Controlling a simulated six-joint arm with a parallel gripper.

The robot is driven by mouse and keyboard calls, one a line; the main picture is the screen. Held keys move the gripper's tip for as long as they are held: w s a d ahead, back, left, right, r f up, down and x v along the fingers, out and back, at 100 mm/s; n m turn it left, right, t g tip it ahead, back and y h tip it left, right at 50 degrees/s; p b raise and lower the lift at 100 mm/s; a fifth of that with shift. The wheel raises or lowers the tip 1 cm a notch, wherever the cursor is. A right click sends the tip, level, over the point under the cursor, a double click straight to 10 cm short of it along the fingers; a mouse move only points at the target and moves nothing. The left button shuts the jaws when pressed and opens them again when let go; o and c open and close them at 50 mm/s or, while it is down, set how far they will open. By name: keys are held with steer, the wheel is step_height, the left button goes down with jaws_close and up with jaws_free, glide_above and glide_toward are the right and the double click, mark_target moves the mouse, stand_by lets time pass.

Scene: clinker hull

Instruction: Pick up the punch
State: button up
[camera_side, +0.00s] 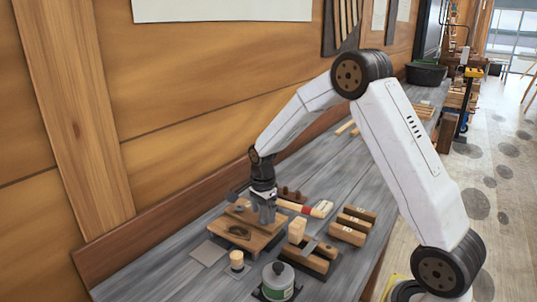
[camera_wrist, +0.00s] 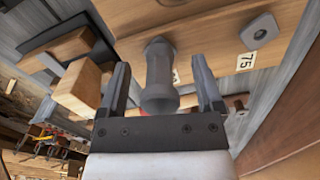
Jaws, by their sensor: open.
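My gripper (camera_wrist: 161,66) is open, with one finger on each side of a grey, round metal piece, which looks like the punch (camera_wrist: 158,88). Visible gaps lie between the punch and both fingers in the wrist view. The punch stands on end at a wooden board (camera_wrist: 205,35); whether it sits in a hole or on the surface cannot be told. In the side view my gripper (camera_side: 266,218) points down over the right part of the board (camera_side: 240,241), and the punch is hard to make out between its fingers.
A wooden block (camera_side: 297,230) stands close right of the board. A lidded tin (camera_side: 278,281) and a small cork-coloured jar (camera_side: 237,262) stand in front. The bench's back wall is close behind.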

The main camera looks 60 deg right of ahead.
stand_by(0.5)
jaws_close()
steer(key=shift+r, duration=0.7)
steer(key=s+a+r, duration=0.3)
steer(key=s+r, duration=0.8)
steer(key=s, duration=0.2)
steer(key=shift+s+r, duration=0.25)
steer(key=shift+s, duration=0.1)
